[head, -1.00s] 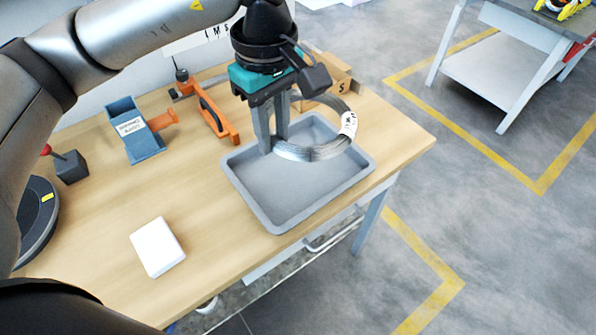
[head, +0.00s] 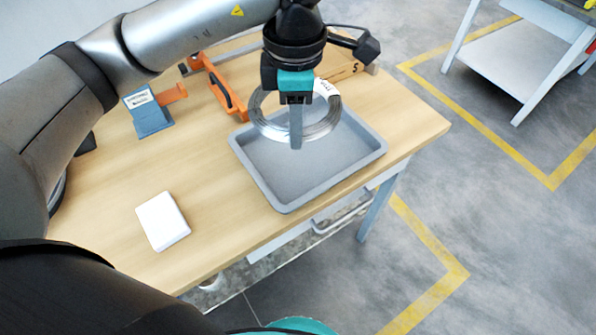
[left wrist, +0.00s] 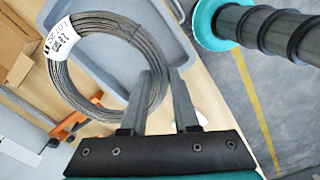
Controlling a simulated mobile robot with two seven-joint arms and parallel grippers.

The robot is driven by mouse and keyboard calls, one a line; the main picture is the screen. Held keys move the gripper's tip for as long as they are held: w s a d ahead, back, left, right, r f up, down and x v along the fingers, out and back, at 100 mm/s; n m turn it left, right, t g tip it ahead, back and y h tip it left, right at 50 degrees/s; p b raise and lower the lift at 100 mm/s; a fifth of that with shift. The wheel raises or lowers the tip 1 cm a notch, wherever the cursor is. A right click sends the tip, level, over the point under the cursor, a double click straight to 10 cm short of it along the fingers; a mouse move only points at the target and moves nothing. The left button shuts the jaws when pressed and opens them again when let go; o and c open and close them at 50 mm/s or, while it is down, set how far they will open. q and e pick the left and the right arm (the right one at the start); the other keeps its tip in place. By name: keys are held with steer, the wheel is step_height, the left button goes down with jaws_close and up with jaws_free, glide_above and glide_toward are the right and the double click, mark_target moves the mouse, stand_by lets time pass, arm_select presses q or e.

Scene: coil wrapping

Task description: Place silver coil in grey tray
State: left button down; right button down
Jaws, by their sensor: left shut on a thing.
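The silver coil (head: 322,127) is a ring of wire with a white label, held over the grey tray (head: 284,196). My left gripper (head: 296,146) points down and is shut on the coil's near side. In the left wrist view the coil (left wrist: 66,84) lies left of and between the fingers (left wrist: 163,80), with the grey tray (left wrist: 185,55) behind it. The coil seems to hang above the tray floor; the exact gap is hard to tell. The tray is otherwise empty. My right gripper is not in view.
A white block (head: 162,221) lies on the wooden table (head: 215,215) at the front left. A blue holder (head: 148,115) and an orange tool (head: 222,90) stand left of the tray. A cardboard box (head: 343,72) is behind it. The table's right edge is near the tray.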

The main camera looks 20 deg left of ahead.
mark_target(296, 186)
arm_select(q)
step_height(296, 186, down, 14)
steer(key=shift+b, duration=0.95)
steer(key=c, duration=0.7)
jaws_free()
steer(key=shift+o, duration=0.2)
step_height(296, 186, up, 12)
steer(key=shift+s+p, duration=0.1)
steer(key=shift+p, duration=0.75)
steer(key=shift+d, duration=0.1)
